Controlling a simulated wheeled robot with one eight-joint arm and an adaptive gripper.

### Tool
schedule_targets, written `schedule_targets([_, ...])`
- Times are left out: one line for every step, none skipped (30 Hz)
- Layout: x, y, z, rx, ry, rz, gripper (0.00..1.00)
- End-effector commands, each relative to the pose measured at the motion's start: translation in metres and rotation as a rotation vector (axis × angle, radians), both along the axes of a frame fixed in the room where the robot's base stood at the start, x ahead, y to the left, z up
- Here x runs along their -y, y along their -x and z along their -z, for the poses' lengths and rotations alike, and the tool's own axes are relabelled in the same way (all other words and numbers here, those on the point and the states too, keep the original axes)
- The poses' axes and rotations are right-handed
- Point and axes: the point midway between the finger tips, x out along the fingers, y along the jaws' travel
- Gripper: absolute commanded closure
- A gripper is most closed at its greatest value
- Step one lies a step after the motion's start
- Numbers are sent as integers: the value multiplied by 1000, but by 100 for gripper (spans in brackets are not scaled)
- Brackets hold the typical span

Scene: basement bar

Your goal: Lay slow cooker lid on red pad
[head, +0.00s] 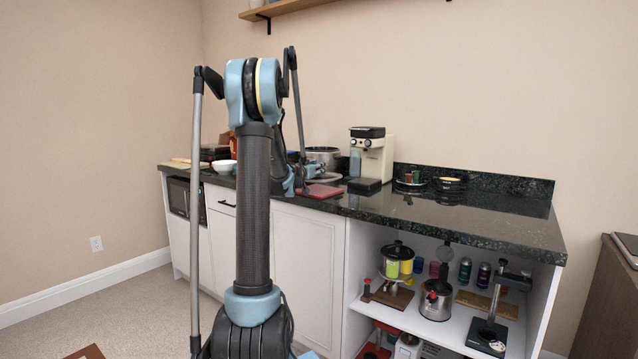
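The red pad (322,191) lies flat near the front edge of the dark counter. A silver pot (322,153), which looks like the slow cooker, stands behind it near the wall. A pale, flat round thing (327,177) shows just behind the pad; it may be the lid, but it is too small to be sure. My gripper (303,184) is low over the counter at the pad's left side, partly hidden behind my arm. I cannot see whether its fingers are open or shut, or hold anything.
A cream coffee machine (373,158) and a black box (364,185) stand right of the pad. A white bowl (223,167) is at the left. The counter's front right is clear.

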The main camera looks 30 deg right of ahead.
Motion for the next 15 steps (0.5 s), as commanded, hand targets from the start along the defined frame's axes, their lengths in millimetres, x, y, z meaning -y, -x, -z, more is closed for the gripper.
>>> schedule_targets([0,0,5,0,0,0,100])
schedule_targets([0,0,6,0,0,0,100])
schedule_targets([0,0,8,0,0,0,100])
schedule_targets([0,0,9,0,0,0,100])
schedule_targets([0,0,11,0,0,0,100])
schedule_targets([0,0,13,0,0,0,100])
schedule_targets([0,0,16,0,0,0,100])
schedule_targets([0,0,19,0,0,0,100])
schedule_targets([0,0,24,0,0,0,100])
schedule_targets([0,0,28,0,0,0,100])
schedule_targets([0,0,32,0,0,0,100])
schedule_targets([0,0,38,0,0,0,100])
schedule_targets([0,0,42,0,0,0,100])
schedule_targets([0,0,45,0,0,0,100])
schedule_targets([0,0,48,0,0,0,100])
